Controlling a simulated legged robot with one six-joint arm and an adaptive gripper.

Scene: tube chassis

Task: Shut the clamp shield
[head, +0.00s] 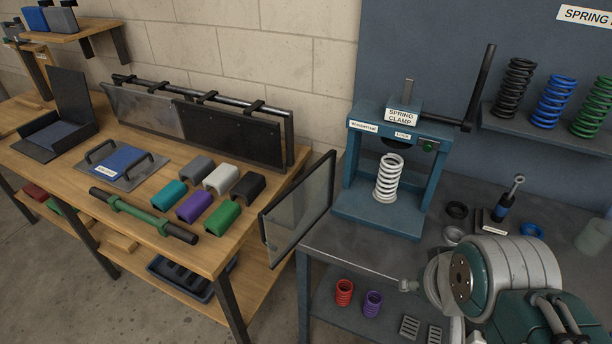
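The clamp shield (300,208) is a clear panel in a dark frame. It stands swung out to the left of the blue spring clamp (378,216), in the gap between the two benches, so the clamp's front is open. A white coil spring (389,178) stands upright inside the clamp, below the "SPRING CLAMP" sign. My arm is folded at the lower right, over the front of the metal bench. A small pale part at its left end (409,285) may belong to my gripper; its fingers cannot be made out. It is apart from the shield, to its lower right.
The wooden bench (215,256) at left holds coloured half-sleeves, a green-gripped bar (143,215) and a dark-framed panel rack. On the metal bench (336,238), dark and blue rings lie right of the clamp. A dark lever (479,85) rises at the clamp's right. Coloured springs stand on the wall shelf.

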